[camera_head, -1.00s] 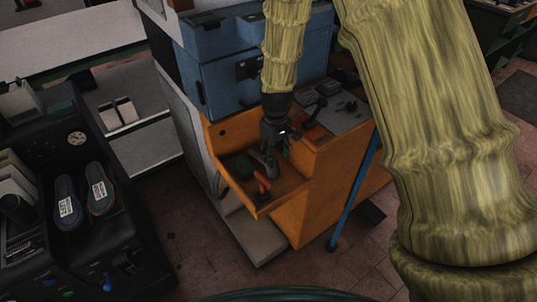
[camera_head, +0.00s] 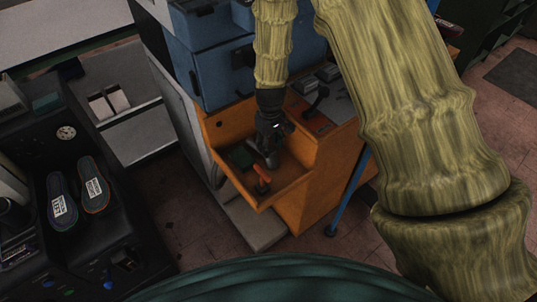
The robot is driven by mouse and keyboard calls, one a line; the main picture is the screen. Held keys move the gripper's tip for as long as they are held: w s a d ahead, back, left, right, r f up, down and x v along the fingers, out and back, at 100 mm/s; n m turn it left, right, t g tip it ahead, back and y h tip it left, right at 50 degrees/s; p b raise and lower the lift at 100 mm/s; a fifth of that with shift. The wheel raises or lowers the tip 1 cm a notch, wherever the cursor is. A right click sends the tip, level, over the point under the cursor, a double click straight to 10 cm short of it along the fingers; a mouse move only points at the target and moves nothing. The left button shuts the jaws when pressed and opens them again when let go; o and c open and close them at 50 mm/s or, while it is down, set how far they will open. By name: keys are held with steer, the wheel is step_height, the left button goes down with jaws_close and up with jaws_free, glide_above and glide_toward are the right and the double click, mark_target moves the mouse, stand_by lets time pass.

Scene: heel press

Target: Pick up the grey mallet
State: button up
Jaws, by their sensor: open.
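My gripper (camera_head: 270,146) hangs from my arm, pointing down into an orange open-topped bin (camera_head: 279,195) on the front of a machine. It is open. A light grey piece, probably the grey mallet (camera_head: 271,160), shows at the fingertips inside the bin. My gripper partly hides it, and I cannot tell whether the fingers touch it or sit around it. An orange-red tool handle (camera_head: 261,173) lies just in front of it in the bin.
A dark green item (camera_head: 241,157) lies at the bin's left. The bin's walls rise close around my gripper. A blue post (camera_head: 347,205) stands to the right. A black machine with a pair of shoe soles (camera_head: 93,187) is at the left.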

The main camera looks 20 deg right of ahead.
steer(key=shift+w+a+f+p, duration=0.1)
steer(key=shift+f+p, duration=0.3)
steer(key=shift+f, duration=0.9)
steer(key=shift+a+f+p, duration=0.1)
steer(key=shift+f+p, duration=0.3)
steer(key=shift+f, duration=0.9)
steer(key=shift+c, duration=0.4)
jaws_close()
